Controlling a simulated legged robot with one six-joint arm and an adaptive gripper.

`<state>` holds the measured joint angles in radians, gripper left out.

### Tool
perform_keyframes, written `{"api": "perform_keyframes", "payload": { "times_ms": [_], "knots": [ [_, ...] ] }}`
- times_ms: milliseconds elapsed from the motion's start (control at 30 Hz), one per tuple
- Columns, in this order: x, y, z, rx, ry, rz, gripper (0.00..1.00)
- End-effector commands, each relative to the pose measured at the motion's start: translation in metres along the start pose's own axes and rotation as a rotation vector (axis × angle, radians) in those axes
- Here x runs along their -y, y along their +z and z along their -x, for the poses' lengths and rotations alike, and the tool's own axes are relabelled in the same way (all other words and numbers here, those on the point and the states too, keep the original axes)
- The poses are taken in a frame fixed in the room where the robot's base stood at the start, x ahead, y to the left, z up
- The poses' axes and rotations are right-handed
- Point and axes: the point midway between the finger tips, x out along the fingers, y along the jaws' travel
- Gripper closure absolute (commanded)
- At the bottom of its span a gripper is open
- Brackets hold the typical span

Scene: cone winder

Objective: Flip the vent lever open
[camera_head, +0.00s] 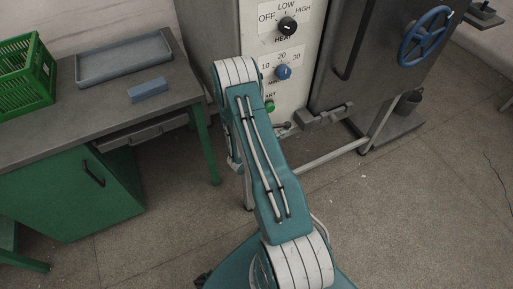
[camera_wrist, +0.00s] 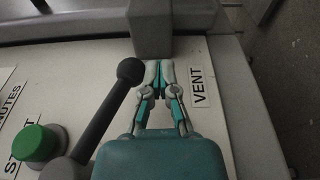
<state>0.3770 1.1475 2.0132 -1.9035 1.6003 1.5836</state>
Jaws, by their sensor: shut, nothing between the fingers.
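The vent lever (camera_wrist: 106,112) shows in the wrist view as a dark rod with a round black knob, slanting from its pivot at lower left up to the right. The VENT label (camera_wrist: 198,88) is on the pale panel to its right. My gripper (camera_wrist: 160,70) is shut and empty, its fingertips just right of the knob, between the knob and the label. I cannot tell whether a finger touches the knob. In the head view my arm hides the gripper.
A green button (camera_wrist: 35,143) sits left of the lever, and also shows in the head view (camera_head: 269,106). A grey block (camera_wrist: 152,28) stands just beyond my fingertips. In the head view are a black heat knob (camera_head: 288,26), a blue dial (camera_head: 283,72) and a blue handwheel (camera_head: 425,37).

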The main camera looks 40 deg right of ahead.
Motion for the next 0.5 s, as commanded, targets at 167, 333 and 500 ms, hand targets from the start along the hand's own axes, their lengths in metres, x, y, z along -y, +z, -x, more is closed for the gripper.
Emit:
{"api": "perform_keyframes", "payload": {
  "times_ms": [167, 333, 500],
  "knots": [
    [-0.008, 0.001, -0.006, 0.0, 0.045, 0.006, 1.0],
    [-0.012, 0.001, -0.008, 0.0, 0.044, 0.006, 1.0],
    [-0.014, 0.002, -0.009, 0.0, 0.043, 0.007, 1.0]
  ]
}}
